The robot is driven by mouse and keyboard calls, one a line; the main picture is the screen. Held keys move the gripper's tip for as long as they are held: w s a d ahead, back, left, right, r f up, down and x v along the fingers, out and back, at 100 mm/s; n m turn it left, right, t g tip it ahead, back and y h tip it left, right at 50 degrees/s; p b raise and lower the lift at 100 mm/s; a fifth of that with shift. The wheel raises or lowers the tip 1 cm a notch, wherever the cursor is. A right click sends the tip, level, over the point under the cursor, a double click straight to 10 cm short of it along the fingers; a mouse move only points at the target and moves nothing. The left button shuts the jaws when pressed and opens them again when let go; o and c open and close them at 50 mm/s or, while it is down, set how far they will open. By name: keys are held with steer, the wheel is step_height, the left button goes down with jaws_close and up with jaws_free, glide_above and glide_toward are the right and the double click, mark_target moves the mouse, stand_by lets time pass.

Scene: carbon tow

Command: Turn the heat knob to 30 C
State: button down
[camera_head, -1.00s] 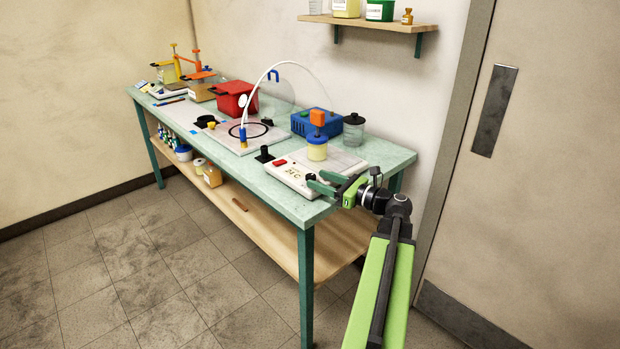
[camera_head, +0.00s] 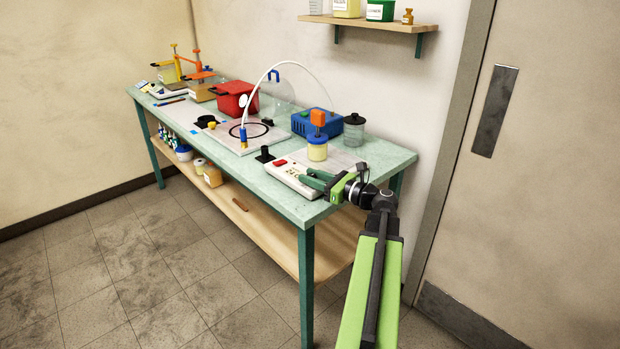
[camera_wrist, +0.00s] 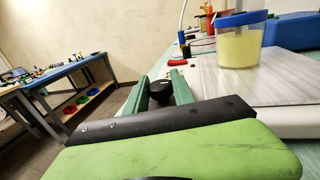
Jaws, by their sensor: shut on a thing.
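The white heating plate unit (camera_head: 290,178) sits at the near right end of the bench, with a red switch (camera_head: 281,162) on its front. A jar of yellow liquid (camera_head: 317,149) with a blue rim and an orange-topped piece stands on it; the jar also shows in the wrist view (camera_wrist: 238,40). My gripper (camera_head: 312,179) reaches in from the right at the unit's front. In the wrist view its two green fingers are closed around the black heat knob (camera_wrist: 160,91). The fingers cover most of the temperature display, so I cannot read it.
The teal bench (camera_head: 263,184) also holds a blue box (camera_head: 312,123), a dark-lidded glass jar (camera_head: 354,130), a red pot (camera_head: 235,98) and a curved white tube. A black fitting (camera_head: 264,154) stands left of the unit. The floor in front is clear.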

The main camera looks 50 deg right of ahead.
steer(key=shift+a+m+h, duration=0.1)
steer(key=shift+m+h, duration=0.2)
steer(key=shift+h, duration=0.2)
steer(key=c, duration=1.1)
jaws_free()
steer(key=s, duration=0.5)
steer(key=s+d, duration=0.1)
steer(key=s, duration=0.5)
steer(key=s+d, duration=0.1)
steer(key=s, duration=0.5)
steer(key=shift+s, duration=0.2)
